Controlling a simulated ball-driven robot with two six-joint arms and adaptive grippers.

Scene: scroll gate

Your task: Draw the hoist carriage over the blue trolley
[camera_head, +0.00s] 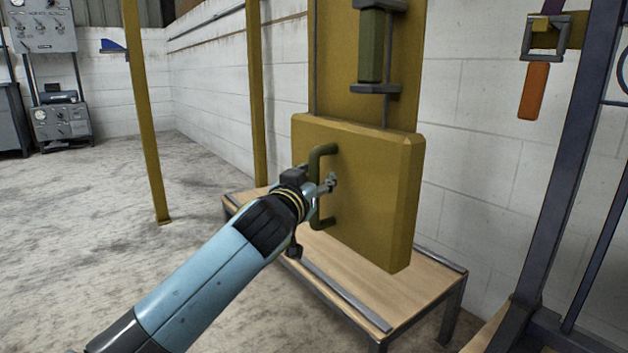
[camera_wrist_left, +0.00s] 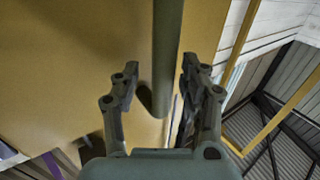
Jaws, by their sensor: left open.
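The yellow hoist carriage (camera_head: 375,190) is a thick block hanging in front of a yellow upright plate, above a wooden-topped table. A dark green bar handle (camera_head: 323,152) stands on its left part. My left gripper (camera_head: 326,187) is at the middle of this handle. In the left wrist view the handle (camera_wrist_left: 168,45) runs between the two spread fingers of the gripper (camera_wrist_left: 160,82), with a visible gap on both sides. The gripper is open. I cannot make out a blue trolley for certain. My right gripper is not in view.
The table (camera_head: 415,287) stands below the carriage. Yellow posts (camera_head: 147,130) rise to the left. A dark frame (camera_head: 560,180) and a hanging orange handle (camera_head: 533,92) are at the right. A small blue thing (camera_head: 112,46) shows far back. The left floor is clear.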

